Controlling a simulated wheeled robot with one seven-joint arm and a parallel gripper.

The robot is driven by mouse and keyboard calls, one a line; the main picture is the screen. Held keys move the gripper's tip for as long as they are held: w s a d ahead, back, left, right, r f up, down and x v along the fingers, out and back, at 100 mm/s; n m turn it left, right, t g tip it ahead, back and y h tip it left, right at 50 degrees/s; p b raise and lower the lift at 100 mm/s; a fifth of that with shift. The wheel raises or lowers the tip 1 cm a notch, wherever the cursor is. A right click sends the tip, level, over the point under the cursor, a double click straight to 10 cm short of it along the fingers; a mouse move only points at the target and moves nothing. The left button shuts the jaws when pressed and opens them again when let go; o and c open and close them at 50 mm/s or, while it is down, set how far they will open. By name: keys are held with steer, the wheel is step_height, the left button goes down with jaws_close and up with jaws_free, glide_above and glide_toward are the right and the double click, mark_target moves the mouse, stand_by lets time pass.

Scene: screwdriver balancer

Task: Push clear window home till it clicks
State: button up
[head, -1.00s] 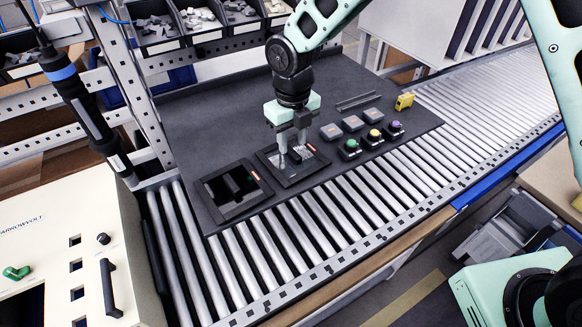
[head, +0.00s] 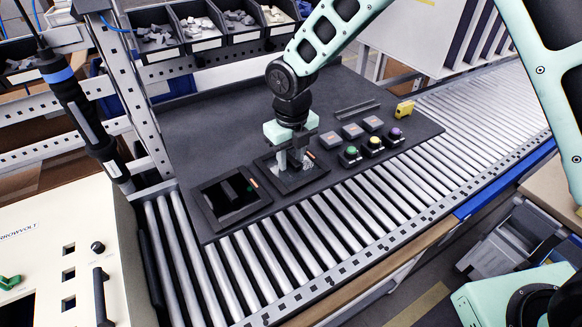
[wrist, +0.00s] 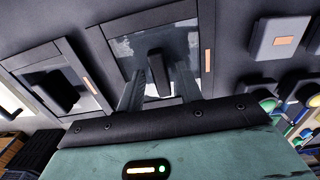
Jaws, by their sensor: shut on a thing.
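The clear window (wrist: 132,48) is a glossy see-through pane with a dark upright grip bar (wrist: 158,72). In the wrist view it lies within a square dark frame (wrist: 205,40) that has an orange mark on one side. My gripper (head: 290,162) is over this frame in the head view, fingers pointing down, and is shut on the window by its bar. The fingers (wrist: 158,78) come down on both sides of the bar. In the head view the gripper hides much of the pane. I cannot tell whether the pane is fully seated.
A second framed opening with a dark bar (head: 231,198) is just left. To the right are several grey square blocks (head: 352,131), green, yellow and purple buttons (head: 374,143), and a yellow piece (head: 404,109).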

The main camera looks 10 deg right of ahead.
mark_target(292, 159)
steer(key=shift+s+d+f, duration=0.15)
steer(key=shift+f, duration=0.3)
steer(key=shift+s+d+f, duration=0.1)
steer(key=shift+s+f, duration=0.05)
steer(key=shift+f, duration=0.3)
steer(key=shift+c, duration=0.3)
steer(key=shift+w+r+p, duration=0.25)
steer(key=shift+r+p, duration=0.9)
steer(key=shift+p, duration=0.05)
jaws_close()
steer(key=r+p, duration=0.4)
steer(key=r, duration=0.1)
steer(key=shift+w+a+r, duration=0.1)
steer(key=shift+a, duration=0.1)
